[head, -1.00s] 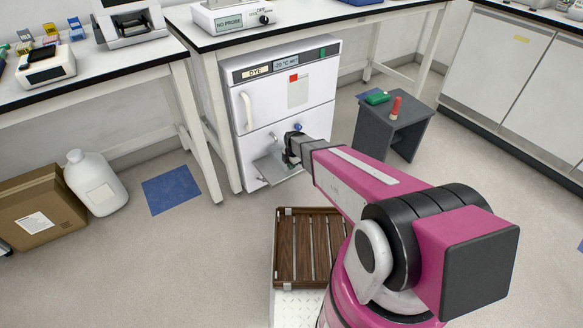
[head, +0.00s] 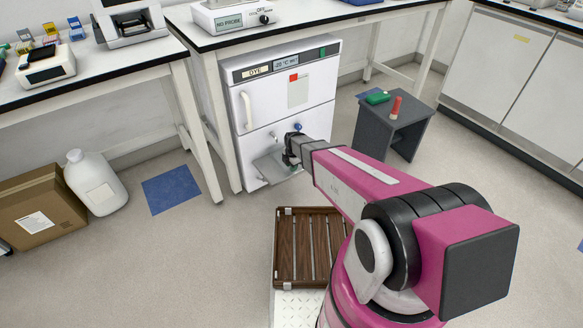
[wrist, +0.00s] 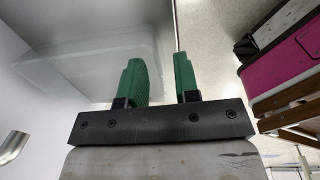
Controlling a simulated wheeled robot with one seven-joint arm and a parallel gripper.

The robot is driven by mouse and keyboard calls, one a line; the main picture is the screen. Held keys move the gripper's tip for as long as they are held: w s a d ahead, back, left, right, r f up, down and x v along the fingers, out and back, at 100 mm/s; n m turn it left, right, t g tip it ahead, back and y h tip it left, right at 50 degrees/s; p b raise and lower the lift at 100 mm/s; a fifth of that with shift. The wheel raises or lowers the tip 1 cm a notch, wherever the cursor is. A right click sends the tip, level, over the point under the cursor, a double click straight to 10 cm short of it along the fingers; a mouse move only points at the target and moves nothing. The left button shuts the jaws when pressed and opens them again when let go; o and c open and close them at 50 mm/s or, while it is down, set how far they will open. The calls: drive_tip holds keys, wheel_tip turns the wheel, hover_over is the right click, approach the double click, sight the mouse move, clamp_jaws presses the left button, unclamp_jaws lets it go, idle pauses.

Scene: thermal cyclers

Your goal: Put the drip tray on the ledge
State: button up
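The drip tray (head: 270,167) is a thin grey plate low at the front of the white freezer cabinet (head: 262,105), below a small blue-knobbed tap (head: 298,127). It looks nearly level. My gripper (head: 290,152) is at the tray's right side, close to the cabinet front.
A dark grey stool (head: 392,130) with a green item (head: 377,98) and a red-topped bottle (head: 396,107) stands right of the cabinet. A white jug (head: 96,184) and cardboard box (head: 40,207) are at left. A slatted wooden deck (head: 308,250) lies in front.

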wheel_tip(320, 180, up, 12)
drive_tip(key=s+f, duration=0.1)
drive_tip(key=s+d+r+m, duration=0.7)
drive_tip(key=s+d+m, duration=0.1)
drive_tip(key=m, duration=0.4)
drive_tip(key=s+d+r+m, duration=0.7)
drive_tip(key=s+d+m, duration=0.2)
drive_tip(key=d+m, duration=0.2)
drive_tip(key=shift+s+m+g+h, duration=0.3)
drive_tip(key=shift+m+g, duration=0.1)
drive_tip(key=shift+m, duration=0.5)
drive_tip(key=shift+r, duration=0.1)
